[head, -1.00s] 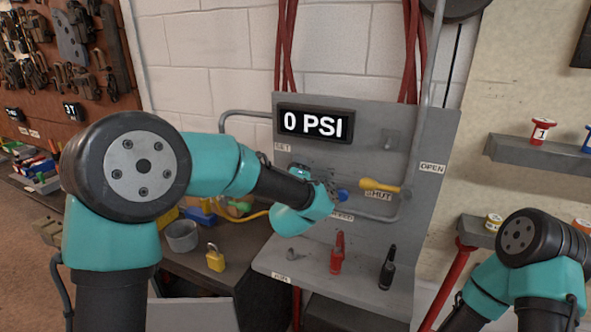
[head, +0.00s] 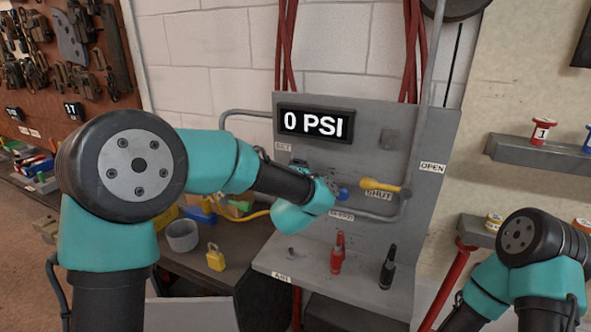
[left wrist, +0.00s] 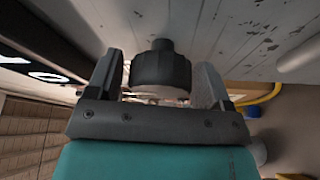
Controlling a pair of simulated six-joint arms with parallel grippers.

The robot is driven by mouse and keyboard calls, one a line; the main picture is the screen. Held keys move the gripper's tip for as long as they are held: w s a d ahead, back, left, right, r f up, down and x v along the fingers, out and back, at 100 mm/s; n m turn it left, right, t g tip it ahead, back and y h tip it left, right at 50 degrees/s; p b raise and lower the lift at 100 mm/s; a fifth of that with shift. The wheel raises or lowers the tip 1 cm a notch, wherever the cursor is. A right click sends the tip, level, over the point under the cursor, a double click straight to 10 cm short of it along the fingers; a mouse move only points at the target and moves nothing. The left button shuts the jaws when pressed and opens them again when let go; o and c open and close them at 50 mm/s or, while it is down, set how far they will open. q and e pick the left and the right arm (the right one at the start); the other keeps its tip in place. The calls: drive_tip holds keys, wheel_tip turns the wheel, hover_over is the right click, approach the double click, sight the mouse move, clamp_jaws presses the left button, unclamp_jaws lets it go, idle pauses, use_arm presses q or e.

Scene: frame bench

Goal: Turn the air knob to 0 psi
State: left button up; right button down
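The air display (head: 315,123) on the grey panel reads "0 PSI". The left wrist view shows a dark round ribbed knob (left wrist: 160,68) between the two fingers of my left gripper (left wrist: 160,80). In the head view my left gripper (head: 325,187) is at the panel below the display, and my own wrist hides most of the knob. My right gripper is out of view; only part of that arm shows at lower right.
A yellow-handled lever (head: 380,185) by the "SHUT" label sits just right of my left gripper. Red (head: 338,255) and black (head: 387,268) fittings stand on the panel's ledge. A yellow padlock (head: 215,258) and grey cup (head: 182,236) are on the bench at left.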

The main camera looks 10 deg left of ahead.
use_arm(q)
drive_tip(key=shift+o, duration=0.5)
drive_tip(key=s+d+f, duration=0.1)
drive_tip(key=s+d, duration=0.1)
drive_tip(key=s, duration=1.5)
drive_tip(key=shift+f, duration=0.3)
drive_tip(key=shift+d+f, duration=0.1)
